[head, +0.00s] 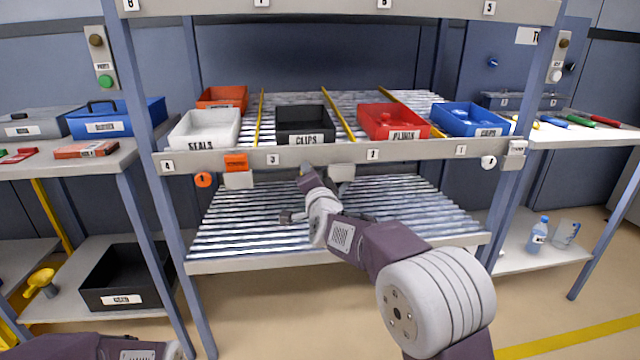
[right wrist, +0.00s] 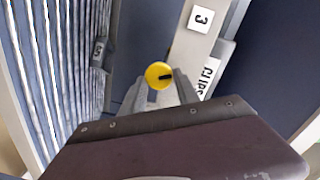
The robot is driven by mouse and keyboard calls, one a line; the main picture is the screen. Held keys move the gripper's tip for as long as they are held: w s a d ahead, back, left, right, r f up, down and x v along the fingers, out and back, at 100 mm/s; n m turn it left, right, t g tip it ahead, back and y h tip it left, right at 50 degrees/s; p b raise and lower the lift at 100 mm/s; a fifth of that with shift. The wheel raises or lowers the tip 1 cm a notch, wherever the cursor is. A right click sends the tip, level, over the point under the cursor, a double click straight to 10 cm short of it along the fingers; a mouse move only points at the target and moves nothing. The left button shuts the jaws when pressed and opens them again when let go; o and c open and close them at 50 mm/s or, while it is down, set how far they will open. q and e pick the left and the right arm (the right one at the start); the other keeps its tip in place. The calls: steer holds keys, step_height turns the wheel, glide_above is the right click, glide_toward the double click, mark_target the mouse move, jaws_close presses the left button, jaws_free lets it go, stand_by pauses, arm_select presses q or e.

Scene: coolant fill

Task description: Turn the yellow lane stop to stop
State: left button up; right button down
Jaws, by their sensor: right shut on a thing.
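The yellow lane stop (right wrist: 158,74) is a round knob with a dark mark pointing to the right in the right wrist view. It sits by the shelf's front rail (right wrist: 186,62), near the label 3. My right gripper (right wrist: 160,88) is shut on it, one finger on each side. In the head view my right gripper (head: 306,174) is at the underside of the upper rail, below the black CLIPS bin, and mostly hides the knob. My left arm shows only at the bottom left; its gripper is out of view.
An orange round knob (head: 203,180) and a white one (head: 488,162) are on the same rail. Bins of seals (head: 205,128), clips (head: 305,122) and a red one (head: 394,120) stand above it. The lower roller shelf (head: 240,225) is empty.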

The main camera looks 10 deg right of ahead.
steer(key=shift+f+m+y+b, duration=0.15)
steer(key=shift+m+y+b, duration=0.1)
steer(key=shift+m+b, duration=1.3)
steer(key=shift+f+m+y+b, duration=0.1)
steer(key=shift+m+y+b, duration=0.15)
steer(key=shift+m+b, duration=1.25)
steer(key=shift+n+b, duration=0.45)
steer(key=c, duration=0.9)
jaws_free()
steer(key=shift+d, duration=0.1)
steer(key=s, duration=0.9)
steer(key=shift+d, duration=0.4)
